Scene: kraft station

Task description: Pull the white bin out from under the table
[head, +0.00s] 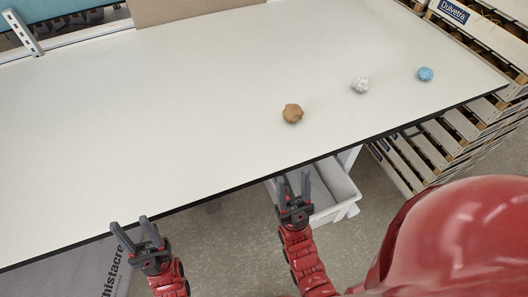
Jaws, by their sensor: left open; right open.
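The white bin (343,192) stands under the table near its front edge, partly sticking out; the tabletop hides its back part. The white table (180,110) fills most of the head view. My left gripper (136,227) is open and empty at the table's front edge, well to the left of the bin. My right gripper (292,183) is open, over the left side of the bin in the picture, and covers part of it. I cannot tell whether its fingers touch the bin.
A brown crumpled ball (292,113), a white one (360,85) and a blue one (425,73) lie on the table. Stacked wooden pallets (455,130) stand at the right. A grey printed panel (75,275) is below the table at left. The floor (235,235) between my grippers is clear.

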